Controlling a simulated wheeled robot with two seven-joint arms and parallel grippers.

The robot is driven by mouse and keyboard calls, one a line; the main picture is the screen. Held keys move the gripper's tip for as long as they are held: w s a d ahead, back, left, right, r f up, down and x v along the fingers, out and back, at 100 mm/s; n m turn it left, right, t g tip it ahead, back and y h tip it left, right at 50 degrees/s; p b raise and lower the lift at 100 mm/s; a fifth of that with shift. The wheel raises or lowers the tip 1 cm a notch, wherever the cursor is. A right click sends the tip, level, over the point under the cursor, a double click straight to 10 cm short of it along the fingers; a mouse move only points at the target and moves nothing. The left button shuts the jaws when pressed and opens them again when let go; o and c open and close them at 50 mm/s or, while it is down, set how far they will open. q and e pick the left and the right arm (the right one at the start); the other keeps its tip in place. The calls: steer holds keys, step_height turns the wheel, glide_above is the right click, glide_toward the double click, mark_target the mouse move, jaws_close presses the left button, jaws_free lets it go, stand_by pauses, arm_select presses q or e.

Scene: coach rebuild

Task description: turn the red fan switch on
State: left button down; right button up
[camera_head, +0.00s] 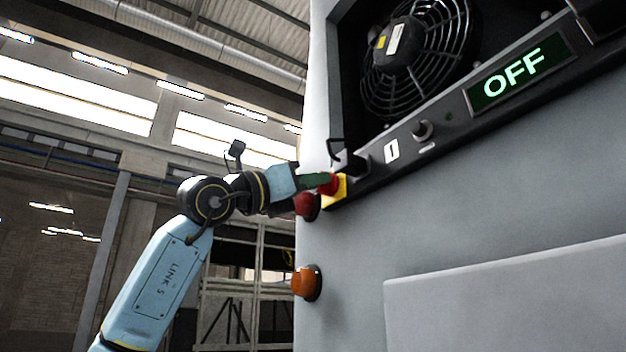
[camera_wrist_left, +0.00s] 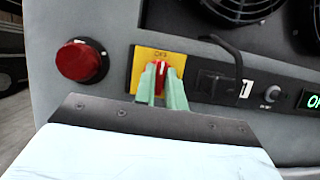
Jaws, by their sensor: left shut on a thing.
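The red fan switch (camera_wrist_left: 162,80) sits on a yellow plate (camera_wrist_left: 146,60) marked OFF at its top. In the head view the switch (camera_head: 330,185) shows at the left end of the black panel strip. My left gripper (camera_wrist_left: 162,72) is shut on the switch, its green fingers on either side of the red handle. In the head view the gripper (camera_head: 322,181) reaches it from the left. The handle looks about upright in the wrist view. A display (camera_head: 519,79) reads OFF in green. My right gripper is in neither view.
A red dome (camera_wrist_left: 81,61) is left of the switch, and an orange knob (camera_head: 303,283) is below. A black socket (camera_wrist_left: 213,84) with a cable, a small knob (camera_head: 422,130) and a fan (camera_head: 415,50) are to the right. The grey cabinet wall (camera_head: 450,210) is close.

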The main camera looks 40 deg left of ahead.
arm_select(q)
steer(key=m+g+h, duration=0.1)
steer(key=m+g, duration=0.1)
steer(key=m, duration=0.5)
steer(key=m+g+h+p, duration=0.1)
steer(key=m+g+h, duration=0.1)
steer(key=m, duration=0.5)
steer(key=m+g+h+p, duration=0.1)
steer(key=m+g, duration=0.2)
steer(key=m, duration=0.4)
steer(key=shift+a+r+m+g+h, duration=0.1)
steer(key=shift+r+m+g+h, duration=0.05)
steer(key=shift+m+g+h, duration=0.2)
steer(key=c, duration=1.5)
jaws_free()
steer(key=shift+o, duration=0.2)
steer(key=shift+a, duration=0.1)
